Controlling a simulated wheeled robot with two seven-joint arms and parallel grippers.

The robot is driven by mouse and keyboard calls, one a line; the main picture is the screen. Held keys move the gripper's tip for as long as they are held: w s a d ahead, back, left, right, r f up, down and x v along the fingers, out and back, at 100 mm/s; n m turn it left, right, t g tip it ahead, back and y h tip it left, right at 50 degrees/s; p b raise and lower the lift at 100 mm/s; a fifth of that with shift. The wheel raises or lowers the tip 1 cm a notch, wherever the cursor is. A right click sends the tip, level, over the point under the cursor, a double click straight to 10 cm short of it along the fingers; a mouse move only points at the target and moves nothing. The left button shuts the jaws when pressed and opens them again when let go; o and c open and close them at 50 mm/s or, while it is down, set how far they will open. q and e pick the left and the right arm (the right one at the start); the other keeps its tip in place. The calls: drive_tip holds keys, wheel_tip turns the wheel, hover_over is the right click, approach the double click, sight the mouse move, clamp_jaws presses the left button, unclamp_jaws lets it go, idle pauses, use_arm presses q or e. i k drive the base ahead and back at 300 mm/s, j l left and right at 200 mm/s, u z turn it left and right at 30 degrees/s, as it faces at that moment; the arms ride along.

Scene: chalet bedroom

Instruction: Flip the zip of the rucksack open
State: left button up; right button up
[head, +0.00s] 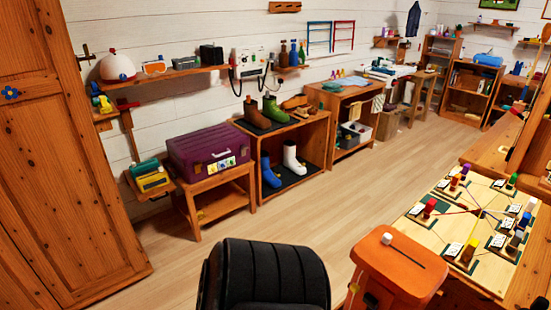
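An orange block-like thing (402,272), which looks like the rucksack, stands at the bottom right of the head view. A dark straight line, like a zip track, runs across its top. A small white tab (387,239) stands upright at the line's far left end. A dark fitting shows on its front left side. Its lower part is cut off by the picture edge. I cannot tell from this view whether the top is parted along the line. Neither of my grippers is in view.
A black ribbed, padded back (266,272) rises at the bottom centre, left of the rucksack. A table with a game board (465,225) and several pieces stands close on the right. A purple case (208,150) sits on a low stand. The wooden floor (300,212) between is clear.

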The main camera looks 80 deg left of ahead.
sight(387, 239)
drive_tip(key=u, duration=0.4)
drive_tip(key=j+u, duration=0.1)
drive_tip(key=u, duration=0.65)
drive_tip(key=j+u, duration=0.1)
drive_tip(key=u, duration=0.3)
